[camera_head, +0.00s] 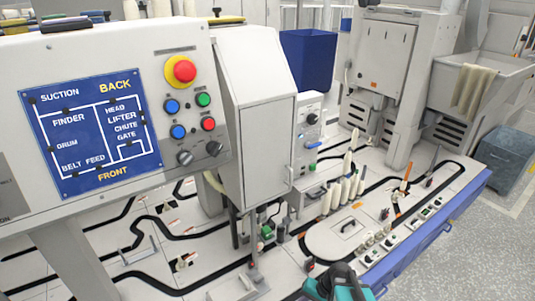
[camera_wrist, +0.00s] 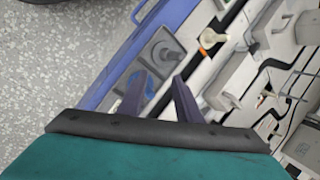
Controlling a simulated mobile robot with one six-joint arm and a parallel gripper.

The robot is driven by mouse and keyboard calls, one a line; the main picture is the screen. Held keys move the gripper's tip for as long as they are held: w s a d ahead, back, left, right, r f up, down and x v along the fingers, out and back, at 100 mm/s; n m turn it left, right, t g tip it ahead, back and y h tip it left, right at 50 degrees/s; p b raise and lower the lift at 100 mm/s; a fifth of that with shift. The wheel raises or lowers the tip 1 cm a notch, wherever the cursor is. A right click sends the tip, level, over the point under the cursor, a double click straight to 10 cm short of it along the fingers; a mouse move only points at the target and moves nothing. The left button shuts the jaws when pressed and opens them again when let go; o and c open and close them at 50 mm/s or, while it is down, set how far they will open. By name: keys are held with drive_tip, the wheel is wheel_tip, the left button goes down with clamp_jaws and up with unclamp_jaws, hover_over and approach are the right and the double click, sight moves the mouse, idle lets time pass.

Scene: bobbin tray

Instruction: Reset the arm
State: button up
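My gripper (camera_wrist: 161,80) shows in the wrist view with its two dark fingers apart and nothing between them. The fingers point over the edge of the machine bed, near a grey plate with a round knob (camera_wrist: 163,53). In the head view only the teal and black top of my gripper (camera_head: 338,284) shows at the bottom edge, in front of the machine bed. Its fingertips are hidden there.
The machine bed (camera_head: 345,226) has black belt tracks and several upright cream bobbins (camera_head: 345,190). A control panel (camera_head: 95,130) with buttons fills the left. A blue bin (camera_head: 308,60) stands behind. Speckled floor (camera_head: 465,245) lies open at the right.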

drive_tip(key=s+d+f+n+g+h+p, duration=0.2)
drive_tip(key=s, duration=0.8)
drive_tip(key=s+d+f+n+g+h+p, duration=0.2)
drive_tip(key=s+g, duration=0.1)
drive_tip(key=s, duration=0.7)
drive_tip(key=shift+s+f+h+p, duration=0.3)
drive_tip(key=shift+s+f+h, duration=0.05)
drive_tip(key=shift+f+h, duration=0.05)
